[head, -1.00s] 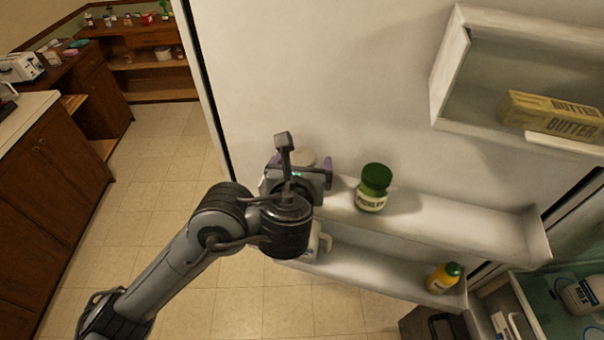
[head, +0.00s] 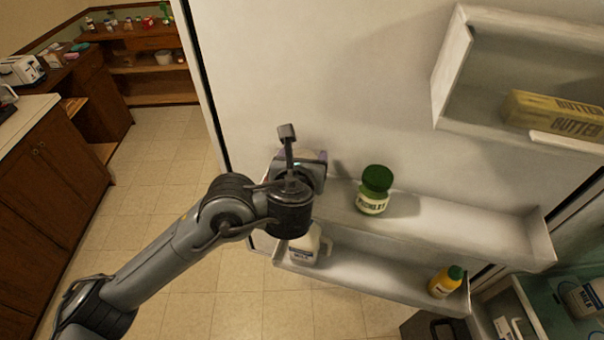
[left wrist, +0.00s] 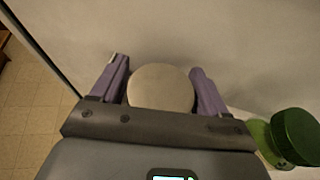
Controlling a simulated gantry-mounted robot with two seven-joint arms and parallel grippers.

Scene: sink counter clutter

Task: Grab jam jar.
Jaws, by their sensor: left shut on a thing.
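The jam jar shows only as a round pale lid (left wrist: 160,88) in the left wrist view; its body is hidden below the lid and behind my gripper. My left gripper (left wrist: 160,72) has its two purple fingers on either side of the jar, shut on it. In the head view, my left gripper (head: 302,160) is at the left end of the upper door shelf (head: 460,225), close to the door panel. The hand covers most of the jar there, so I cannot tell whether the jar touches the shelf. My right gripper is not in view.
A green-lidded pickle jar (head: 373,190) stands on the same shelf, just right of my gripper. A white jug (head: 304,246) and a yellow bottle (head: 445,282) stand on the lower shelf. Butter (head: 555,115) lies in the upper-right bin. The shelf right of the pickles is clear.

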